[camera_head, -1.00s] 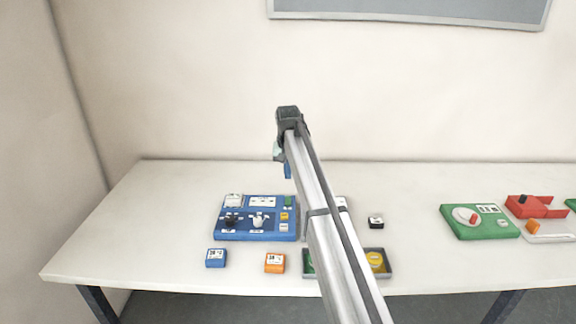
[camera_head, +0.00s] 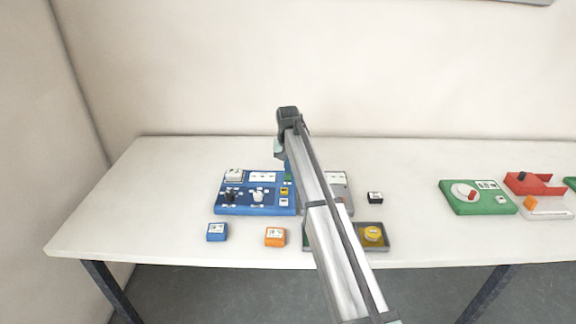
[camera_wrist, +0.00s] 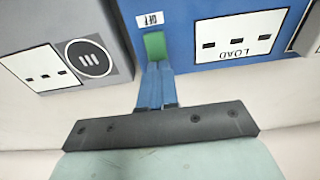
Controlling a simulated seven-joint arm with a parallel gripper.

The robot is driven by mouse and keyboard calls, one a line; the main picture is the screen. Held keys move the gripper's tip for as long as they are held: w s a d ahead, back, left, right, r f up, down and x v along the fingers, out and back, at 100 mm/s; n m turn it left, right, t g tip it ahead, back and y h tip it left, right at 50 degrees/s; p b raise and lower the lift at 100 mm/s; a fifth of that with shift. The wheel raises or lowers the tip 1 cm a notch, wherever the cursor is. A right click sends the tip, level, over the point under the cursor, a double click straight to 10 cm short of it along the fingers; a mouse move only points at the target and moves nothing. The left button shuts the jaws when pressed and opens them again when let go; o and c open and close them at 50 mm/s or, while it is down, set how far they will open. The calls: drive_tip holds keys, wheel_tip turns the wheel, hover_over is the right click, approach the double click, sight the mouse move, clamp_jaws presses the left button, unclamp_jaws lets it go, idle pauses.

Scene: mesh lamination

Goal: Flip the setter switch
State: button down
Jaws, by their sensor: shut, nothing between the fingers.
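A blue panel (camera_head: 255,209) sits on the left half of the table, with white labels, a black knob and a white knob. A small green switch (camera_wrist: 155,46) is at its edge, below a label reading OFF and beside a LOAD label in the wrist view. My gripper (camera_wrist: 157,67) is shut and empty, with its blue fingertips right at the green switch; whether they touch it I cannot tell. In the head view the arm partly hides the switch and the panel's right side.
A grey panel (camera_head: 340,182) stands just right of the blue one. A blue block (camera_head: 217,232), an orange block (camera_head: 275,237), a tray with a yellow disc (camera_head: 373,233) and a black block (camera_head: 375,198) lie nearby. A green panel (camera_head: 470,205) is farther right.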

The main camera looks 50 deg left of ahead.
sight(288, 179)
drive_tip(key=shift+a+f, duration=0.1)
drive_tip(key=shift+f, duration=0.2)
drive_tip(key=shift+s+d, duration=0.1)
drive_tip(key=shift+d, duration=0.1)
drive_tip(key=shift+s+d+r, duration=0.3)
drive_tip(key=shift+s+d, duration=0.1)
drive_tip(key=shift+s, duration=0.05)
drive_tip(key=shift+r, duration=0.15)
wheel_tip(288, 179, up, 14)
drive_tip(key=s+d, duration=0.1)
drive_tip(key=shift+f, duration=0.2)
idle(0.5)
drive_tip(key=shift+d, duration=0.1)
